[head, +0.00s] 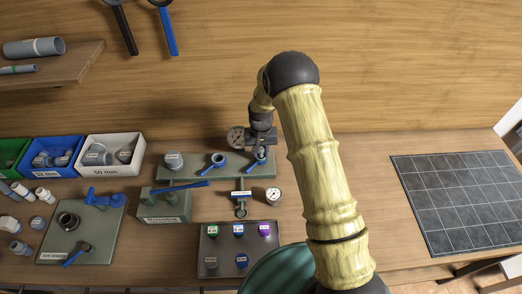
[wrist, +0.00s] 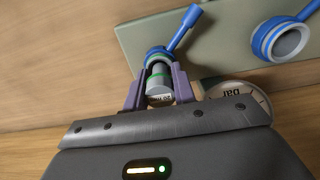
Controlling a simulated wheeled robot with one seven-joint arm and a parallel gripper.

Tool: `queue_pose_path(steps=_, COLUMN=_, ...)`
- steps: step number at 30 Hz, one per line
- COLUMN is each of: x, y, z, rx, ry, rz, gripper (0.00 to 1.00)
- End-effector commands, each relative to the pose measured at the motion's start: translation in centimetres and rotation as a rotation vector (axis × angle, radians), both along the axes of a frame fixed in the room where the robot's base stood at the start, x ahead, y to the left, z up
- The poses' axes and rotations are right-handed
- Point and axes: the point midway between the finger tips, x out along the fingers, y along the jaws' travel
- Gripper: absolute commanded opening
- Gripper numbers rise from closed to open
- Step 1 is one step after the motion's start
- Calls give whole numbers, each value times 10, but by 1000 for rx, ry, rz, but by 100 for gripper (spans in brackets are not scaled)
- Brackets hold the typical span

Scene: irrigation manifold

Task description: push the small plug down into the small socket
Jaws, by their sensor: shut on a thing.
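My gripper (wrist: 158,84) is shut on the small plug (wrist: 158,86), a grey cylinder with a partly visible mm label, held between two purple fingers. The small socket (wrist: 157,56) has a blue ring with a green band and a blue lever, on the grey-green manifold plate. The plug lines up with the socket's mouth and appears to touch or enter it; how deep I cannot tell. In the head view my gripper (head: 260,147) is above the small socket (head: 262,163) at the plate's right end, and the plug is mostly hidden.
The larger open blue socket (head: 217,160) stands to the left on the manifold plate (head: 190,173). A gauge (head: 236,138) is close behind my gripper, and another gauge (head: 273,195) lies in front. A tray of coloured caps (head: 240,259) sits nearer. The dark tiled mat (head: 460,200) is clear.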

Motion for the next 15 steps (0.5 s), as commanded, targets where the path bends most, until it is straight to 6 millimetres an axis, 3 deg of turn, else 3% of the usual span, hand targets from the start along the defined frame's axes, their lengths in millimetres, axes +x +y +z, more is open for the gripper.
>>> queue_pose_path(steps=15, x=0, y=0, z=-7, rx=0, ry=0, rz=0, gripper=3)
